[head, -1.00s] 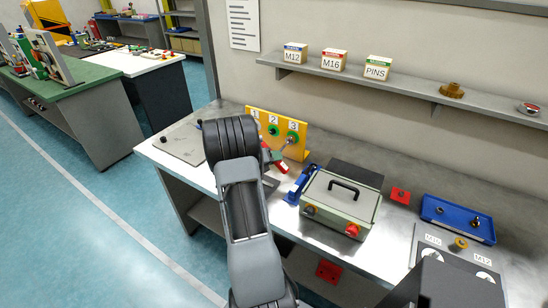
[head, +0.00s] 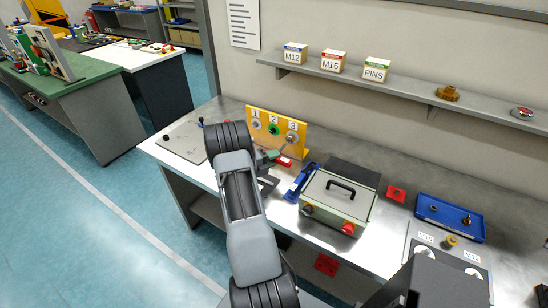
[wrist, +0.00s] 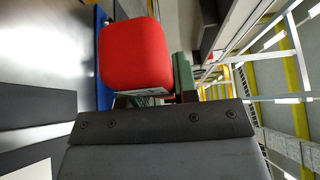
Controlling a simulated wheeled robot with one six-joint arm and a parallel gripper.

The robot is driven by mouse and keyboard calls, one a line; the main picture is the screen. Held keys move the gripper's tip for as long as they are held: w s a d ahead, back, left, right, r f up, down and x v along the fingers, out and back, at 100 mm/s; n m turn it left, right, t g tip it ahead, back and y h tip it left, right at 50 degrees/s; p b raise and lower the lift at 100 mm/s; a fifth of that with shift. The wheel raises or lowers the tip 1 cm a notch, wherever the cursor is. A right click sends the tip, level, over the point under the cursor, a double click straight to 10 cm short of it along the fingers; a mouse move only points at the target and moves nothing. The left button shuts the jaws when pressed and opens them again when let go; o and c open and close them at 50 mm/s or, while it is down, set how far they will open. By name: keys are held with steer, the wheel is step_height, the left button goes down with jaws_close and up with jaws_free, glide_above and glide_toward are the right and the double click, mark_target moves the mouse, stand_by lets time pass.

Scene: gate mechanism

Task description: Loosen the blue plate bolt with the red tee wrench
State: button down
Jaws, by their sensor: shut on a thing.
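The red tee wrench's handle (head: 284,161) shows just right of my forearm in the head view, before the yellow panel (head: 304,149) with spots marked 1, 2 and 3. A thin grey shaft runs from near the handle toward spot 3 (head: 292,138). I cannot tell whether it touches there. In the wrist view a large red block (wrist: 133,53), seemingly the handle, fills the space before my gripper (wrist: 155,98). My gripper is shut on the wrench, with the fingertips largely hidden. No bolt in a blue plate is clearly visible; a blue part (head: 301,182) stands right of the wrench.
A pale green box (head: 338,200) with a black handle stands close right of the blue part. Farther right are a red block (head: 396,193) and a blue tray (head: 450,218). A grey plate (head: 182,143) lies left of my arm. A shelf (head: 400,91) runs above.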

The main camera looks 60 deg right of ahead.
steer(key=shift+a, duration=0.1)
steer(key=shift+a+p, duration=1.05)
steer(key=shift+a, duration=1.95)
